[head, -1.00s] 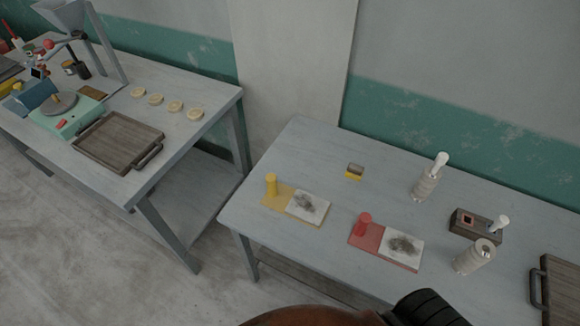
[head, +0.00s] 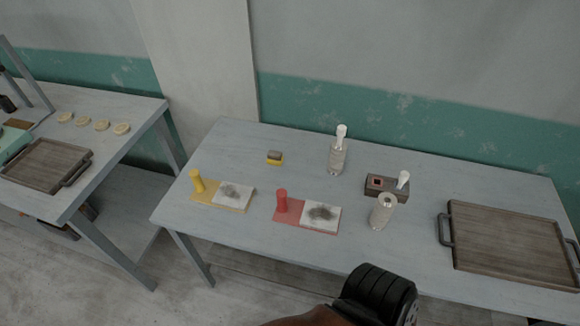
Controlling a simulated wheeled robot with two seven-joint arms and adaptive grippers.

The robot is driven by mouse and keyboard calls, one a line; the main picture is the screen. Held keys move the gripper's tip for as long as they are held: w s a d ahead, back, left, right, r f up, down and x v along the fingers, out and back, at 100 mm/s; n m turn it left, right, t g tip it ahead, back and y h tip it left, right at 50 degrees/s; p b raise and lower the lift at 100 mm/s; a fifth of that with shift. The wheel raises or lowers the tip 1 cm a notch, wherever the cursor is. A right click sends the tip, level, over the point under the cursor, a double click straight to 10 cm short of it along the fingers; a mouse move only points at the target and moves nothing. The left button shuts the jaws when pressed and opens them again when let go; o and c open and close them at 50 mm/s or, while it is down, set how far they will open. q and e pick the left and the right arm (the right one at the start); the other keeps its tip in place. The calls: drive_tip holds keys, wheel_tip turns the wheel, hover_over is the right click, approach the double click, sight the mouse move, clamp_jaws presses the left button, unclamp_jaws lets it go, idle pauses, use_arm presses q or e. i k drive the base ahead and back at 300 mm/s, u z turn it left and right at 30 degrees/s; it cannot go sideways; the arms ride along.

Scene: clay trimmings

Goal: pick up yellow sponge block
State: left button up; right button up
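The yellow sponge block (head: 275,159) is a small block with a yellow lower part and a grey-brown upper part. It lies on the blue-grey table (head: 330,255) in the head view, left of centre towards the back edge. It is clear of the things around it. Neither of my grippers is in view.
A yellow board (head: 207,187) with a yellow peg and a red board (head: 290,213) with a red peg lie in front. A metal bottle (head: 337,158), another bottle (head: 382,212), a dark box (head: 381,188) and a wooden tray (head: 505,240) stand to the right.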

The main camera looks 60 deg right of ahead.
sight(276, 158)
drive_tip(key=z, duration=0.95)
drive_tip(key=i, duration=0.2)
drive_tip(key=u, duration=0.25)
